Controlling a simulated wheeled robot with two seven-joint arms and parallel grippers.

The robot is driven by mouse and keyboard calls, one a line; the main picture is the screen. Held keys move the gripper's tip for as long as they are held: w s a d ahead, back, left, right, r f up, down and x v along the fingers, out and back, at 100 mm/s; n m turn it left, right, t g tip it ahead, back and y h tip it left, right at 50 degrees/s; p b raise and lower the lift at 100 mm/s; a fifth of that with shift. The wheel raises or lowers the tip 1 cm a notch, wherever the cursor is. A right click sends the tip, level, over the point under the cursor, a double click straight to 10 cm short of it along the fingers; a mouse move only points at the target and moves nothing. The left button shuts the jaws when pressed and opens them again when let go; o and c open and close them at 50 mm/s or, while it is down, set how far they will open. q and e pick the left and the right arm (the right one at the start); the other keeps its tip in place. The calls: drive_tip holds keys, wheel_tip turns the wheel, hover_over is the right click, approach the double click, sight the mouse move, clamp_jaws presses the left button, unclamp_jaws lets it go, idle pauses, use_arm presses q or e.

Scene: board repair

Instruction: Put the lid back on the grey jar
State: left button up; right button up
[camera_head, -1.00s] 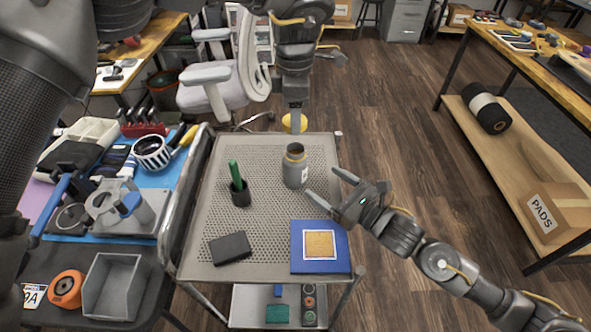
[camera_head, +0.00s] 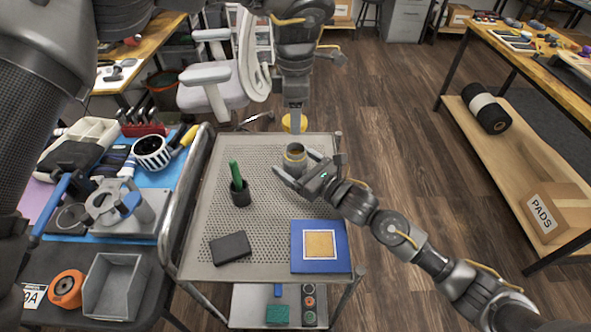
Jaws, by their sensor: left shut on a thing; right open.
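The grey jar (camera_head: 293,164) stands upright and open on the cart top, with a yellowish neck at its mouth. My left gripper (camera_head: 295,122) points down beyond the jar, shut on the yellow lid (camera_head: 287,123), which shows on both sides of the fingers, apart from the jar. My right gripper (camera_head: 292,161) is open, with one finger on the near side of the jar and the other at its right. The fingers cover the lower part of the jar; I cannot tell whether they touch it.
On the perforated cart top (camera_head: 217,200) are a black cup (camera_head: 240,196) with a green stick, a dark box (camera_head: 230,248) and a blue board (camera_head: 336,264). A cluttered bench stands at left. A grey chair (camera_head: 215,92) is behind.

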drive_tip(key=c, duration=1.5)
use_arm(q)
drive_tip(key=shift+d+f, duration=0.1)
drive_tip(key=shift+f, duration=2.4)
drive_tip(key=shift+f, duration=0.9)
drive_tip(key=shift+f, duration=0.6)
